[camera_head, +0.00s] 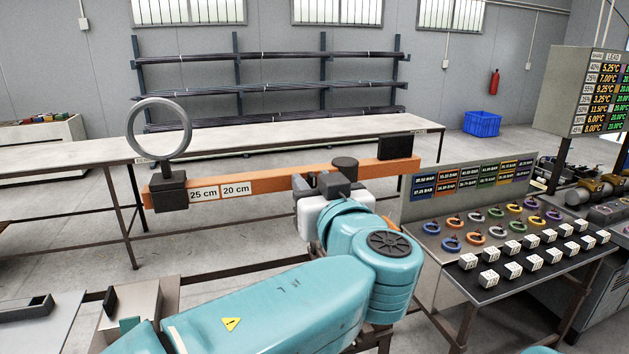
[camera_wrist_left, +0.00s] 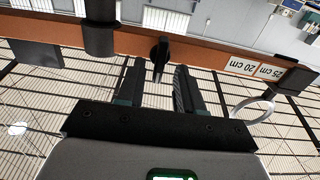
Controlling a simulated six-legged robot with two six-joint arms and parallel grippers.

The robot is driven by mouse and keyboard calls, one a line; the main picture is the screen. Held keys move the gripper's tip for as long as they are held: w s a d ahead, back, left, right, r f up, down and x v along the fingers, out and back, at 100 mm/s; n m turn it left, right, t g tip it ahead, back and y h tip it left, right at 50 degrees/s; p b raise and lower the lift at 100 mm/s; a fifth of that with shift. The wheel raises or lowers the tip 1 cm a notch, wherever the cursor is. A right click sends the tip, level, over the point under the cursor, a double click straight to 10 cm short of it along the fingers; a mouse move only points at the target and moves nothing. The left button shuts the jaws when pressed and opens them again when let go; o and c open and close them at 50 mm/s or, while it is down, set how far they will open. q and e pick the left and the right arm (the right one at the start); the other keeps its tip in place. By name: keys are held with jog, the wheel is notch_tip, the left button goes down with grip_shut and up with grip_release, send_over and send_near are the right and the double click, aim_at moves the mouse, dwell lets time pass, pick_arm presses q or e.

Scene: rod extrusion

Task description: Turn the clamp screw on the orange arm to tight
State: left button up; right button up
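The orange arm (camera_head: 262,184) runs across the head view, with a ring on a black block at its left end. It also crosses the top of the left wrist view (camera_wrist_left: 205,57). The small black clamp screw (camera_wrist_left: 158,58) stands against it there, between the fingers of my left gripper (camera_wrist_left: 157,82). The fingers are apart, with gaps visible beside the screw. In the head view my left gripper (camera_head: 316,184) is at the arm, left of a black cylinder (camera_head: 344,164), and hides the screw. My right gripper is not in view.
A panel (camera_head: 470,205) with coloured rings and white labelled blocks stands at the right. A dark plate (camera_head: 396,147) is at the arm's right end. A long table (camera_head: 240,138) and a rack of rods (camera_head: 270,85) are behind.

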pick_arm(q)
jog(key=shift+w+d, duration=0.1)
jog(key=shift+w, duration=0.05)
grip_shut()
jog(key=shift+f, duration=0.1)
jog(key=m+b, duration=0.1)
jog(key=m, duration=0.5)
jog(key=m+b, duration=0.1)
jog(key=m, duration=0.5)
jog(key=d+f+m+b, duration=0.1)
jog(key=m, duration=0.5)
jog(key=shift+w, duration=0.15)
jog(key=shift+f, duration=0.1)
dwell(0.4)
grip_release()
